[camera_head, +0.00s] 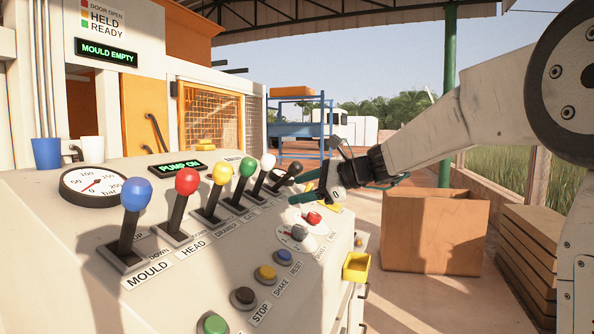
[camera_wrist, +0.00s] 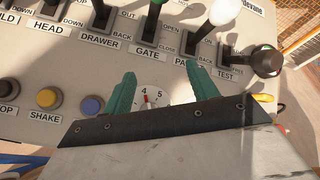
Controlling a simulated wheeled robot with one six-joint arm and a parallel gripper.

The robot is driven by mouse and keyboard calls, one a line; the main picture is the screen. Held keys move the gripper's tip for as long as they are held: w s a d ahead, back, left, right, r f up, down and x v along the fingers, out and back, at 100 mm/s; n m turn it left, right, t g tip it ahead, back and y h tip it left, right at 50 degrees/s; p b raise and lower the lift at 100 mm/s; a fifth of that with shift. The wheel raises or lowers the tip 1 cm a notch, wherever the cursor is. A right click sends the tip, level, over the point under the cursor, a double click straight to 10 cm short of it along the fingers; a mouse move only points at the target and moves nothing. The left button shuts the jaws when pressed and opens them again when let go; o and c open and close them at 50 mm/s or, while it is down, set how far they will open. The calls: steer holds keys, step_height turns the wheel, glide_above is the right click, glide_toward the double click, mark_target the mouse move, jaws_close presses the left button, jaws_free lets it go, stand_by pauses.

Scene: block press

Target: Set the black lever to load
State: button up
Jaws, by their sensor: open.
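The black lever (camera_head: 294,169) is the far lever of the row on the sloped control panel (camera_head: 110,283). Its knob also shows in the wrist view (camera_wrist: 266,61), at the right edge of the panel beside the TEST label. My gripper (camera_head: 307,187) is over the panel close to the black lever in the head view. In the wrist view my gripper (camera_wrist: 163,84) is open and empty, with its teal fingers apart. The black knob lies outside the right finger, apart from it.
White (camera_head: 268,161), green (camera_head: 249,167), yellow (camera_head: 222,174), red (camera_head: 187,181) and blue (camera_head: 136,194) levers stand in the same row. A dial (camera_head: 300,234) and several push buttons lie nearer the front. A cardboard box (camera_head: 434,233) stands right of the panel.

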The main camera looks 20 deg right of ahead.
mark_target(301, 169)
steer(key=w+d+m+t, duration=0.1)
steer(key=w+d+m, duration=0.1)
steer(key=w+m, duration=0.1)
steer(key=w+d+r+m+t, duration=0.1)
steer(key=w+d+m+t, duration=0.1)
steer(key=w, duration=0.4)
steer(key=w+d+m+t, duration=0.2)
steer(key=w+d+m, duration=0.2)
steer(key=w, duration=0.1)
steer(key=shift+w+d+r, duration=0.25)
steer(key=shift+t, duration=0.3)
steer(key=x, duration=0.6)
steer(key=shift+x, duration=0.75)
jaws_close()
